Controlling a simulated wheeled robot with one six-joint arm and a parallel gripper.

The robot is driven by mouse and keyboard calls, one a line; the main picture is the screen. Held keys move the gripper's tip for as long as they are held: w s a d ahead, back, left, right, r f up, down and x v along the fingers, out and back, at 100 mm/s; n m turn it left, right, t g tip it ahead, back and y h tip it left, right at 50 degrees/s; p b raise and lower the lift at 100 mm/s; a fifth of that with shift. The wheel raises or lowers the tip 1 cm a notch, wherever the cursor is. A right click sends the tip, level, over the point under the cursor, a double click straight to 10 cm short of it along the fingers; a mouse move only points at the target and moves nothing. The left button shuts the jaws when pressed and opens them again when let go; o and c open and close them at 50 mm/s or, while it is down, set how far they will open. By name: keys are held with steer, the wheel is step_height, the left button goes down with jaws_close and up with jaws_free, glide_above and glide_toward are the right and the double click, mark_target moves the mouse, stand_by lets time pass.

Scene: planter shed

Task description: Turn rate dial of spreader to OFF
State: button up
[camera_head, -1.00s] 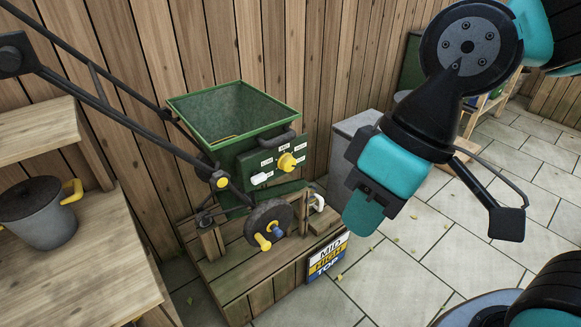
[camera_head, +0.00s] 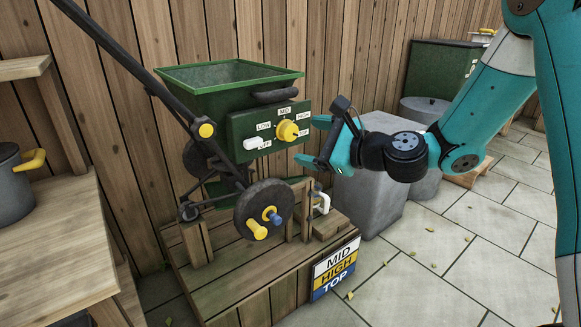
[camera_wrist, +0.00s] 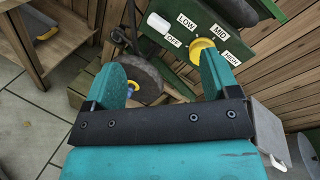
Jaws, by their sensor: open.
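The green spreader (camera_head: 228,92) stands on a wooden platform. Its green front panel carries a yellow rate dial (camera_head: 288,130), ringed by white labels reading OFF, LOW, MID, HIGH and one more at lower right. I cannot tell which label the dial points to. A white knob (camera_head: 252,143) sits at the panel's left, by OFF. My gripper (camera_head: 315,143) is open and empty, just right of the panel, fingers facing it, apparently apart from the dial. In the wrist view the dial (camera_wrist: 203,47) shows beyond the right fingertip, which partly hides it.
A sign (camera_head: 335,268) reading MID, HIGH, TOP, with HIGH on yellow, is on the platform (camera_head: 240,285). A spreader wheel (camera_head: 263,208) and a white-handled clamp (camera_head: 322,203) sit below the panel. A grey bin (camera_head: 375,185) stands close under my arm. Paved floor is open at right.

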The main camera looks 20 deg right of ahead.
mark_target(292, 134)
steer(key=w+d+f+m+t+h+b, duration=0.3)
steer(key=w+d+f+m+t, duration=0.1)
steer(key=d+f+m, duration=0.3)
steer(key=shift+m, duration=0.5)
steer(key=p+x, duration=0.2)
steer(key=x, duration=1.5)
steer(key=shift+w+d+p, duration=0.1)
steer(key=shift+d+p, duration=0.05)
steer(key=shift+p, duration=0.15)
steer(key=c, duration=0.9)
